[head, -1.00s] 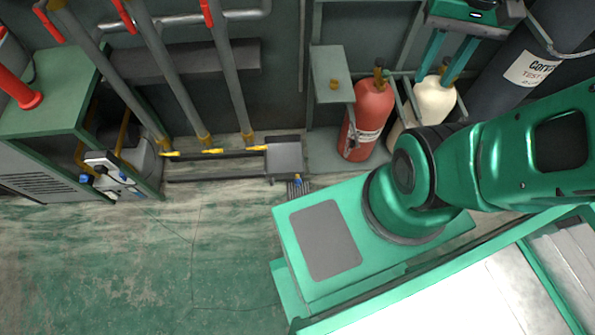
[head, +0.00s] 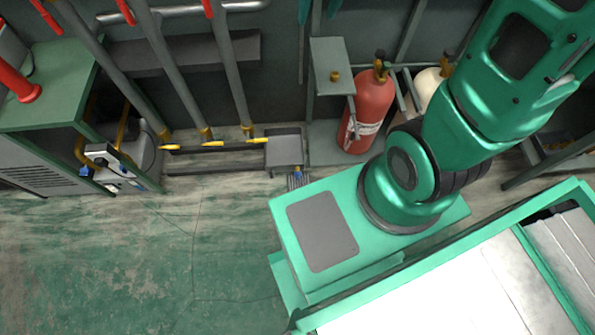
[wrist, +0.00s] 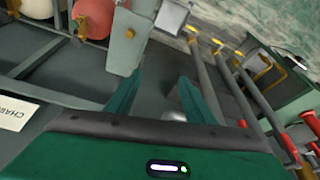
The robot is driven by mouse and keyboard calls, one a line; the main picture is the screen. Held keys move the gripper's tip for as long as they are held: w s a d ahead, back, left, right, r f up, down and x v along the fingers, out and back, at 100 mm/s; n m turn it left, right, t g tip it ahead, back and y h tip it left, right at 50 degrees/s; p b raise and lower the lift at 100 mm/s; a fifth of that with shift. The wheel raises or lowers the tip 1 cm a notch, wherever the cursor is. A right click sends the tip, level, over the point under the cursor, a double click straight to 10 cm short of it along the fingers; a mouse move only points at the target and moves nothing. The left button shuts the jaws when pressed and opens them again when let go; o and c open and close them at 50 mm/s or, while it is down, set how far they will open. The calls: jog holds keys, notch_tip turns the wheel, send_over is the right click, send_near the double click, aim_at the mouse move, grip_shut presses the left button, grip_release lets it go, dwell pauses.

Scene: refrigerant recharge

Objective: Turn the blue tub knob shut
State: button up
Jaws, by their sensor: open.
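A small blue piece (head: 297,171) shows beside the grey box on the floor in the head view. Another blue piece (head: 85,172) is on the white and grey device (head: 118,172) at the left. I cannot tell which, if either, is the tub knob. In the wrist view my gripper (wrist: 163,95) is open, its two green fingers apart with nothing held between them. A small pale rounded thing shows near the right finger, too unclear to name. In the head view only green tips, probably of my fingers, show at the top edge, away from both blue pieces.
A red cylinder (head: 370,112) and a cream cylinder (head: 428,92) stand at the back wall. A green panel with a yellow knob (head: 334,76) is left of them. Grey pipes (head: 178,75) with yellow handles stand further left. The floor (head: 160,250) at front left is clear.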

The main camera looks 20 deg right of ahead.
jog(key=w+a+f+g, duration=0.1)
jog(key=w+f, duration=0.4)
jog(key=f, duration=0.3)
jog(key=w+a+f, duration=0.1)
jog(key=w+f, duration=0.5)
jog(key=f, duration=0.3)
jog(key=m+g, duration=0.3)
send_near(298, 173)
notch_tip(298, 173, down, 10)
jog(key=shift+s+r, duration=0.15)
jog(key=shift+r, duration=0.05)
jog(key=shift+c, duration=0.6)
jog(key=c, duration=0.9)
jog(key=shift+a, duration=0.1)
